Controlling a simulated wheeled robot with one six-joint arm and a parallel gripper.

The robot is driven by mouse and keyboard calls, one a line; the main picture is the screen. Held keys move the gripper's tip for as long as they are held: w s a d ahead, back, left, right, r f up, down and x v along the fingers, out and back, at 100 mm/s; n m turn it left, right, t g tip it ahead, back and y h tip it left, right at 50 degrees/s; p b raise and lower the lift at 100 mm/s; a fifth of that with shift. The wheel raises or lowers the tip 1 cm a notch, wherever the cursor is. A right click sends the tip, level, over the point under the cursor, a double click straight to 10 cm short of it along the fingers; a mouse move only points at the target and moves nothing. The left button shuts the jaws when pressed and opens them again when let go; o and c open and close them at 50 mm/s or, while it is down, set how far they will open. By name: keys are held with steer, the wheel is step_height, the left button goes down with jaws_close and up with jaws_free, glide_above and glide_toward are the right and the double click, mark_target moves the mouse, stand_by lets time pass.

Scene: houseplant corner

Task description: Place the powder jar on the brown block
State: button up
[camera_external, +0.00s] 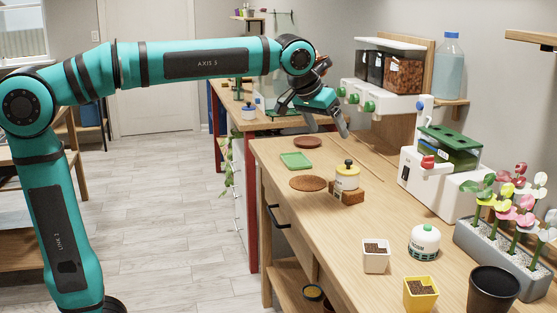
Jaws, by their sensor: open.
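A white jar with a yellow lid and black knob (347,176), which looks like the powder jar, stands upright on the brown block (349,197) on the wooden workbench (318,228). Its label is too small to read. My gripper (327,127) is open and empty, above the far part of the bench. It is apart from the jar, behind and above it.
A brown round mat (308,183), green tray (297,160) and dark red saucer (307,142) lie near the block. A white pot (376,256), yellow pot (420,293) and black pot (493,290) stand in front. A flower planter (500,250) and white machine (436,187) line the right.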

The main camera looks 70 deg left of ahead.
steer(key=s+d+r+m+t, duration=0.1)
steer(key=s+d+t, duration=0.3)
steer(key=s, duration=1.1)
steer(key=s+d+r+m+t+h, duration=0.1)
steer(key=s+d+m+t, duration=0.3)
steer(key=s, duration=1.1)
steer(key=t, duration=0.3)
steer(key=shift+s+d+t+h, duration=0.15)
steer(key=shift+t+h, duration=0.15)
